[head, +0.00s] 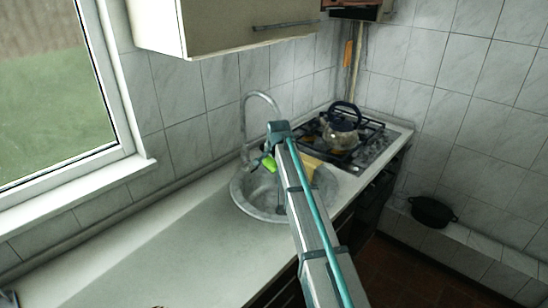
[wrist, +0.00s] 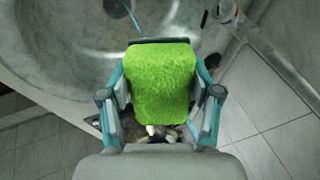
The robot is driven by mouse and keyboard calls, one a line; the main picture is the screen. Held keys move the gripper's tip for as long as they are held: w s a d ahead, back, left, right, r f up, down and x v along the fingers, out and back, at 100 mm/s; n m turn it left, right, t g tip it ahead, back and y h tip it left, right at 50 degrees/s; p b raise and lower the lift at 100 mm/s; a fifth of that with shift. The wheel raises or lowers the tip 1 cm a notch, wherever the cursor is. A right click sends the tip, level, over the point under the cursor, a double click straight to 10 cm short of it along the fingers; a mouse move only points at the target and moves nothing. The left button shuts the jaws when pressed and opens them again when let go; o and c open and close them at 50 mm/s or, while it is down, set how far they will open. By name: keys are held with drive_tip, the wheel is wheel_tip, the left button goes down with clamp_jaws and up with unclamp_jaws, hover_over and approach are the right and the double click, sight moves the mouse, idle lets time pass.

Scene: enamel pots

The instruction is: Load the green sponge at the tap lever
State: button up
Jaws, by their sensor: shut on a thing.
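The green sponge (wrist: 160,80) is between the two fingers of my gripper (wrist: 160,72), which is shut on it. In the head view the sponge (head: 269,163) shows as a small bright green patch over the left part of the sink, just right of the tap's base. The tap (head: 262,96) has a tall curved spout and stands at the sink's back left edge. Its lever is too small to make out. My arm hides most of the gripper in the head view. Whether the sponge touches the tap cannot be told.
The round metal sink (head: 243,198) is set in the pale counter (head: 150,245). A glass kettle (head: 341,132) stands on the stove to the right. A dark pot (head: 433,211) sits on the tiled ledge. A cupboard (head: 225,25) hangs above. The left counter is mostly clear.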

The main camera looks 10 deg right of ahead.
sight(275, 168)
drive_tip(key=shift+s+d, duration=0.1)
drive_tip(key=shift+s, duration=2.35)
drive_tip(key=s+r+p, duration=0.2)
drive_tip(key=s+r, duration=0.2)
drive_tip(key=s, duration=0.1)
drive_tip(key=shift+d, duration=0.15)
idle(0.3)
